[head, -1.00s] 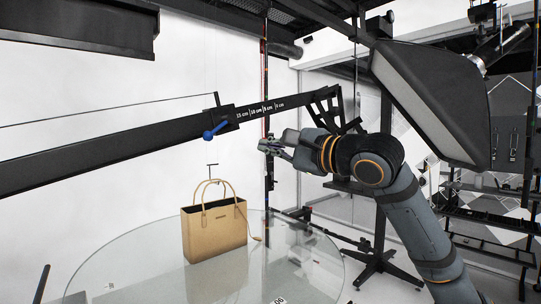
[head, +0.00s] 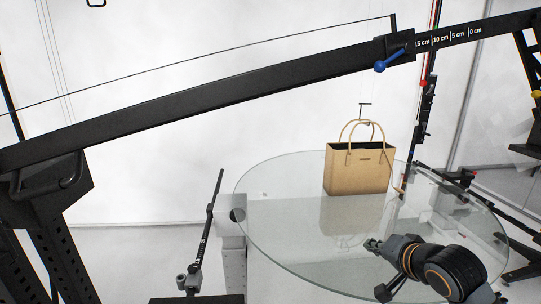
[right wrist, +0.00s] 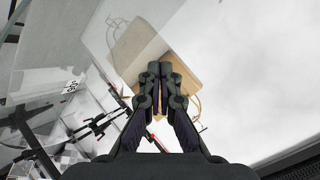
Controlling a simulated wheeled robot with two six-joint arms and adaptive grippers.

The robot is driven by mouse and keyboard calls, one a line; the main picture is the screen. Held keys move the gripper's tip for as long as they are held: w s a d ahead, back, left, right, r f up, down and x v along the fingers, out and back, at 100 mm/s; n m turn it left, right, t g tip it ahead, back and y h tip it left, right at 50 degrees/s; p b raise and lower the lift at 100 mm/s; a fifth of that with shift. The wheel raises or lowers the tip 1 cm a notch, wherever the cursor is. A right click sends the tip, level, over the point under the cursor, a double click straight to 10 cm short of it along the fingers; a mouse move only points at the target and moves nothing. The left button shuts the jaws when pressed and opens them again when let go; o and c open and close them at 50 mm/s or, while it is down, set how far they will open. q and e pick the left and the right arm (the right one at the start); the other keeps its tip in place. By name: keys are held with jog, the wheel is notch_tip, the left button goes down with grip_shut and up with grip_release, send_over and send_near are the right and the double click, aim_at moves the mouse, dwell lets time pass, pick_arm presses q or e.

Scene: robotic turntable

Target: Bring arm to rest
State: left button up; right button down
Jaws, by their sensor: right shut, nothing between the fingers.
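My right gripper (head: 373,244) is low at the right of the head view, in front of the glass turntable's near right part. In the right wrist view its fingers (right wrist: 154,72) are together with nothing between them. A tan handbag (head: 357,172) stands upright on the round glass turntable (head: 285,238), farther back than the gripper and apart from it in the head view. In the right wrist view the tan bag (right wrist: 184,78) shows beyond the fingers, which partly hide it. My left gripper is not in view.
A long black boom (head: 240,92) with a blue knob (head: 380,66) and a centimetre scale crosses above the turntable. A black stand (head: 50,210) is at the left. A thin black pole (head: 207,230) rises left of the glass. White backdrop fills the back.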

jog(key=s+a+f+n+g+h, duration=0.2)
jog(key=s+f+n+g, duration=0.6)
jog(key=s+f, duration=1.65)
jog(key=s+d+f+n+g, duration=0.1)
jog(key=s+d+f, duration=0.1)
jog(key=f, duration=1.3)
jog(key=s+d+f, duration=0.1)
jog(key=f, duration=1.3)
jog(key=s+d+f+g, duration=0.1)
jog(key=s+f, duration=1.3)
jog(key=s, duration=0.3)
jog(key=shift+s+d+f, duration=0.15)
jog(key=shift+s+f, duration=0.05)
jog(key=shift+s, duration=0.1)
